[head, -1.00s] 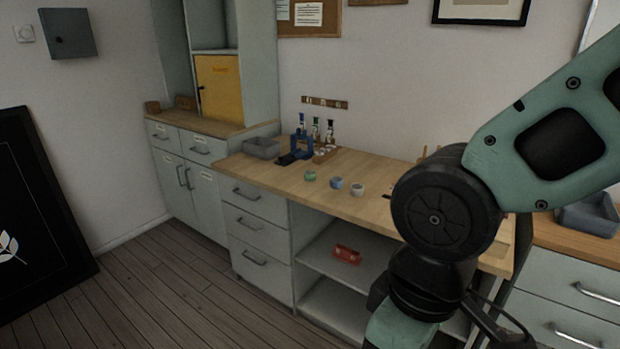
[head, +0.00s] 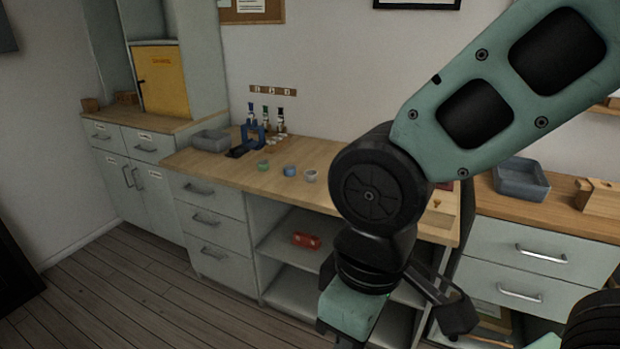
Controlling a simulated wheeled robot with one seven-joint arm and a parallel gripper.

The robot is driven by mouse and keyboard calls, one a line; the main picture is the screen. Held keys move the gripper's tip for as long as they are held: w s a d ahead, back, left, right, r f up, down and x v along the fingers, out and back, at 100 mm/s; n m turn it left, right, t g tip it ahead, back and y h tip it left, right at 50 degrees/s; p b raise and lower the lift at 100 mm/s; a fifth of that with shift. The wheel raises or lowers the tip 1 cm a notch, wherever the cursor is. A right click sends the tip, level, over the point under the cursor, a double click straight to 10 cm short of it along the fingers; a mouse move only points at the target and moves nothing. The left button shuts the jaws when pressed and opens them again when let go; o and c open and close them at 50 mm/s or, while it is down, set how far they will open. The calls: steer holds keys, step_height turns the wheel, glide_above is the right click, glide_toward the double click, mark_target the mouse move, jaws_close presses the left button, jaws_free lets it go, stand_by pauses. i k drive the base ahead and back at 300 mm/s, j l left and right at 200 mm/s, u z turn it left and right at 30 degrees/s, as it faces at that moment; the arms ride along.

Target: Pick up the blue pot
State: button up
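The blue pot (head: 290,171) is a small round pot standing on the wooden worktop (head: 215,171), near its front edge. It is between a green pot (head: 263,166) on its left and a pale grey-white pot (head: 311,175) on its right. No fingertips can be made out clearly, so the state of my gripper does not show. Nothing is touching the blue pot.
Behind the pots are a blue stand (head: 254,135), several small bottles and a grey tray (head: 210,140). A red object (head: 306,240) lies on the open shelf below. A blue-grey bin (head: 521,179) stands on the right counter. The wooden floor (head: 150,290) at front left is clear.

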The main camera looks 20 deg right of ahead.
mark_target(290, 171)
steer(key=k+l+z, duration=0.1)
steer(key=l+z, duration=0.15)
steer(key=k+l+z, duration=0.1)
steer(key=l+z, duration=0.15)
steer(key=i+j+u, duration=0.15)
steer(key=i+j, duration=0.3)
steer(key=i+j+u, duration=0.15)
steer(key=i+j, duration=0.4)
steer(key=i+j+u, duration=0.2)
steer(key=i+j, duration=0.3)
steer(key=i+j+u, duration=0.15)
steer(key=i+j, duration=0.2)
steer(key=i, duration=0.2)
